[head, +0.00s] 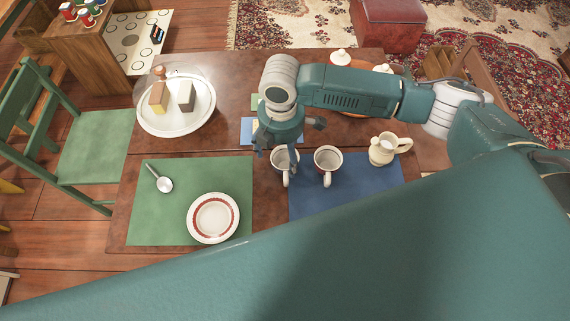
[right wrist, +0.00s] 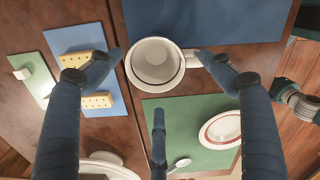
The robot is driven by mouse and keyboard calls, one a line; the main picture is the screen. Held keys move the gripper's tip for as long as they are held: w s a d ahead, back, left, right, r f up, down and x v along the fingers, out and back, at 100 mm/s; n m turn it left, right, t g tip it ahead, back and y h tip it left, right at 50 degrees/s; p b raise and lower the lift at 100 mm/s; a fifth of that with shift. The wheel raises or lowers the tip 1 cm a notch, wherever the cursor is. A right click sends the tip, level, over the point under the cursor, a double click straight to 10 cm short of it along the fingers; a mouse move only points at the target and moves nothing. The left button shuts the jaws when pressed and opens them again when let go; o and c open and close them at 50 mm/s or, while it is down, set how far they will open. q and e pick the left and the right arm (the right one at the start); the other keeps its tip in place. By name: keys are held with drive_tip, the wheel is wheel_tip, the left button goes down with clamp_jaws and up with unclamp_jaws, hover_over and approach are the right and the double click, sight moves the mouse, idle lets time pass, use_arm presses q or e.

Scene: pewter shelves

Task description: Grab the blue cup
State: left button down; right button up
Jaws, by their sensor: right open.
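Two pale cups stand on the table. The left cup (head: 280,161) has a dark band inside its rim, which may be blue; its handle points to the front. The right cup (head: 327,160) has a reddish-brown band. My right gripper (head: 278,150) points down over the left cup and hides part of it. In the right wrist view the left cup (right wrist: 156,66) lies between the spread fingertips of my open gripper (right wrist: 159,57), its handle beside the right finger. I cannot tell whether the fingers touch it. My left gripper is not in view.
A cream pitcher (head: 383,149) and a blue mat (head: 350,187) are to the right. A green mat (head: 190,180) bears a ladle (head: 163,183) and a red-ringed plate (head: 213,217). Yellow sponge-like blocks (right wrist: 95,101) lie near the gripper.

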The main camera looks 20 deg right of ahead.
sight(283, 167)
drive_tip(key=f, duration=0.3)
drive_tip(key=shift+d+f+p, duration=0.25)
drive_tip(key=shift+f+p, duration=0.05)
drive_tip(key=shift+f, duration=0.5)
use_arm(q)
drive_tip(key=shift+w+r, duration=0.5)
use_arm(e)
drive_tip(key=c, duration=1.4)
